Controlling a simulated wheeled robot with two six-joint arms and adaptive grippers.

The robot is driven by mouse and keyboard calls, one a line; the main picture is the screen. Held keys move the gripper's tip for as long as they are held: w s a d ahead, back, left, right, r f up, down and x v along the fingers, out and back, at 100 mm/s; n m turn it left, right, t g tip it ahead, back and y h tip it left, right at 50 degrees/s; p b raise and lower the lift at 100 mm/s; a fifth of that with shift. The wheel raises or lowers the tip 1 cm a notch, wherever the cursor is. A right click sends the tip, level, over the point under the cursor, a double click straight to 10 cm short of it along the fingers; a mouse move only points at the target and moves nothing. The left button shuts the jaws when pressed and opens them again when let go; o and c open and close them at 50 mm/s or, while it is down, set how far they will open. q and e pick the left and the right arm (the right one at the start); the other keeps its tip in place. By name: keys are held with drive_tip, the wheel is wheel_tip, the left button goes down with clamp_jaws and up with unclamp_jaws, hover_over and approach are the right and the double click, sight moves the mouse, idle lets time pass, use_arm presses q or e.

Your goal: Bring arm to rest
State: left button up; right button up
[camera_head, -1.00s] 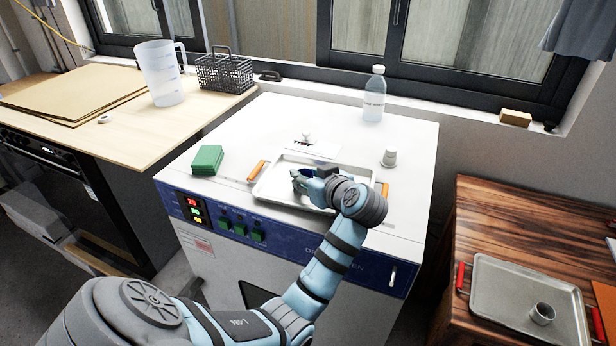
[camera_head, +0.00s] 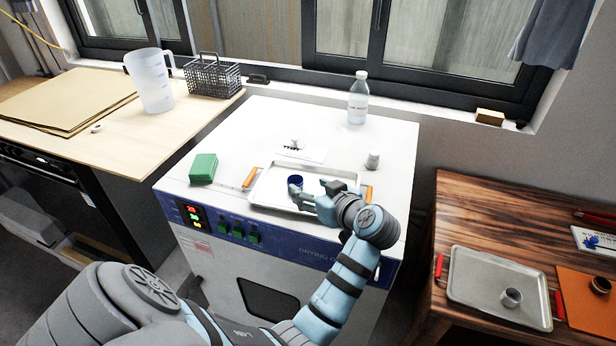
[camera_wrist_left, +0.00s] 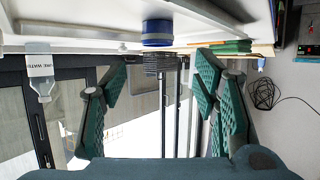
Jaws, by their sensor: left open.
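My left gripper (camera_head: 313,195) is open and empty, at the right of a small blue cup (camera_head: 295,183) and apart from it. The cup stands on a metal tray (camera_head: 262,192) with orange handles, on the white drying oven (camera_head: 225,150). In the left wrist view, which looks upside down, the spread teal fingers (camera_wrist_left: 160,85) have nothing between them, and the blue cup (camera_wrist_left: 157,33) with its white band is beyond them. My left forearm hides the oven's front right part. My right gripper does not show.
A wooden table (camera_head: 470,215) at right holds another tray (camera_head: 455,290) with a metal cup (camera_head: 511,298).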

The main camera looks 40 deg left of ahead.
use_arm(q)
drive_tip(key=shift+w+a+f, duration=0.1)
drive_tip(key=shift+w+f, duration=0.15)
drive_tip(key=shift+f, duration=0.05)
